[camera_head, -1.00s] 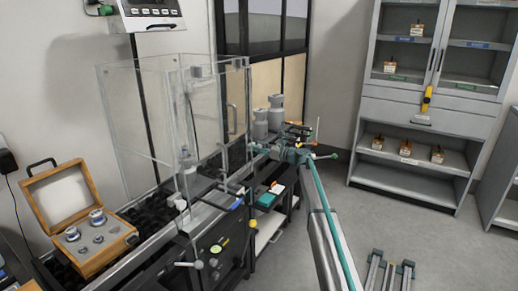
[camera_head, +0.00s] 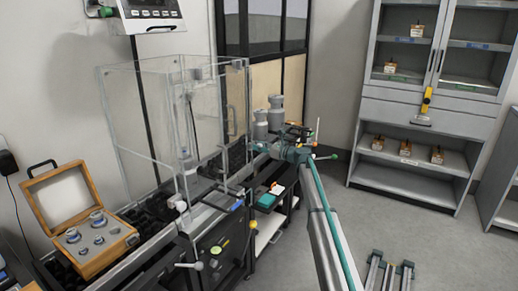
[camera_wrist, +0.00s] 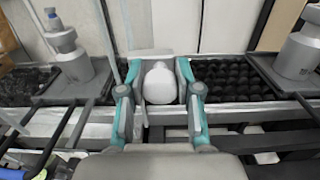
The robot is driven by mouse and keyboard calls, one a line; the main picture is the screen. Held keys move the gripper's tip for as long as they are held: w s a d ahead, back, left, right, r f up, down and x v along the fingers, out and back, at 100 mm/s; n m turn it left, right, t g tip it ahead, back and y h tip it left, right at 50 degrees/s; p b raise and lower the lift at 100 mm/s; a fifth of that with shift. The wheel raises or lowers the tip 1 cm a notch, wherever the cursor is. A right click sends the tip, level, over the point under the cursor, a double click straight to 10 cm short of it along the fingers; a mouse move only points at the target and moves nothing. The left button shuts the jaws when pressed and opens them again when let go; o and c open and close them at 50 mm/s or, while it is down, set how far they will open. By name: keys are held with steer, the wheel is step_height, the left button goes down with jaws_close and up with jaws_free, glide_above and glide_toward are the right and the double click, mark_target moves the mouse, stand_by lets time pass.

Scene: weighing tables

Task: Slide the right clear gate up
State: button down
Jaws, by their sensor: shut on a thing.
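A clear enclosure (camera_head: 150,100) stands on the long bench in the head view. Its right clear gate (camera_head: 212,115) is upright, with a small handle on its face; its exact edges blend with the other clear panels. My gripper (camera_head: 254,148) is low beside the enclosure's right side, at the end of my teal arm. In the wrist view, my gripper's teal fingers (camera_wrist: 158,68) are shut on a white rounded knob (camera_wrist: 160,86), one finger on each side. How the knob joins the gate is hidden. A clear upright edge shows just left of the fingers.
Grey cylinders (camera_head: 262,125) stand on the bench beyond my gripper. In the wrist view, grey pieces stand on plates left (camera_wrist: 70,55) and right (camera_wrist: 300,45). An open wooden weight box (camera_head: 95,235) sits at left. The floor (camera_head: 400,225) at right is mostly clear.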

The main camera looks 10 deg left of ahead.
step_height(320, 180, up, 24)
steer(key=p, duration=1.1)
steer(key=shift+r+p, duration=0.2)
steer(key=shift+p, duration=0.1)
steer(key=shift+w, duration=0.1)
steer(key=c, duration=1.1)
jaws_free()
steer(key=shift+r, duration=0.15)
steer(key=v, duration=1.2)
